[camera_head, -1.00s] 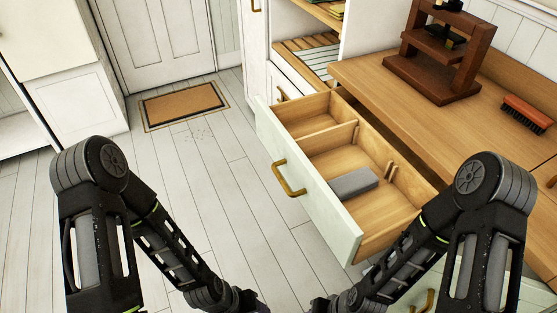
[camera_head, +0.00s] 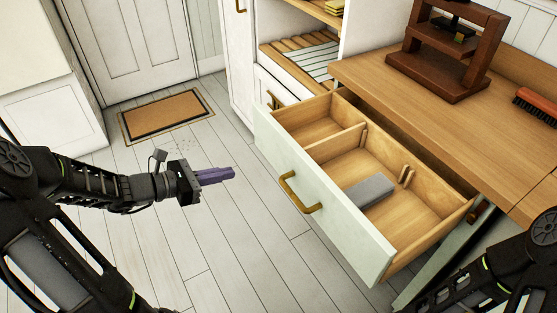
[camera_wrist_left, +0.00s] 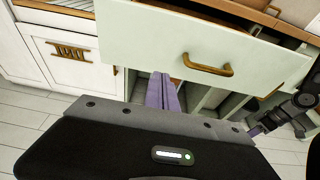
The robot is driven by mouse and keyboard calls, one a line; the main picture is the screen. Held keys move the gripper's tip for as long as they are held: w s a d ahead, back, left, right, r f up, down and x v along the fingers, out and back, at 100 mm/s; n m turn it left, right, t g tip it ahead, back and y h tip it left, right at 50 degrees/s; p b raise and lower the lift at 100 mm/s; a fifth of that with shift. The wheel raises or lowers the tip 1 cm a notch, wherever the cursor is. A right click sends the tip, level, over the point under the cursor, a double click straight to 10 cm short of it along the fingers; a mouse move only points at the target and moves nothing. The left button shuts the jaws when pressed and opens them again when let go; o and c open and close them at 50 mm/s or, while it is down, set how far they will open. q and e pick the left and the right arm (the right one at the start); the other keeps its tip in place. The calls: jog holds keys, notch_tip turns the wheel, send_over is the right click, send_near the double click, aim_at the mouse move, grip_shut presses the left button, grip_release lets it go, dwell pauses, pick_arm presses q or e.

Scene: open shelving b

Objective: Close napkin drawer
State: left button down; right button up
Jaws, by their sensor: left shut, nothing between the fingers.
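The napkin drawer (camera_head: 330,210) stands pulled out from under the wooden counter. Its front is pale green with a brass handle (camera_head: 297,190). A grey folded cloth (camera_head: 368,191) lies inside, beside a wooden divider. My left gripper (camera_head: 232,173) has purple fingers, is shut and empty, and is left of the drawer front, apart from it. In the left wrist view the drawer front (camera_wrist_left: 140,38) and its handle (camera_wrist_left: 207,66) are ahead, with the fingers (camera_wrist_left: 163,78) pointing toward its lower edge. My right arm shows at the lower right; its gripper is out of view.
A brown wooden press (camera_head: 450,50) and a red-brown brush (camera_head: 537,104) sit on the counter (camera_head: 400,88). A white cabinet with slatted shelves (camera_head: 300,52) stands behind the drawer.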

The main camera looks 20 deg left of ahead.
pick_arm(q)
jog(key=shift+f, duration=0.1)
jog(key=b, duration=0.1)
send_near(281, 161)
jog(key=x, duration=0.6)
jog(key=shift+w+d, duration=0.15)
jog(key=shift+w, duration=0.05)
jog(key=shift+w+d+f, duration=0.1)
jog(key=shift+w, duration=0.05)
dwell(0.4)
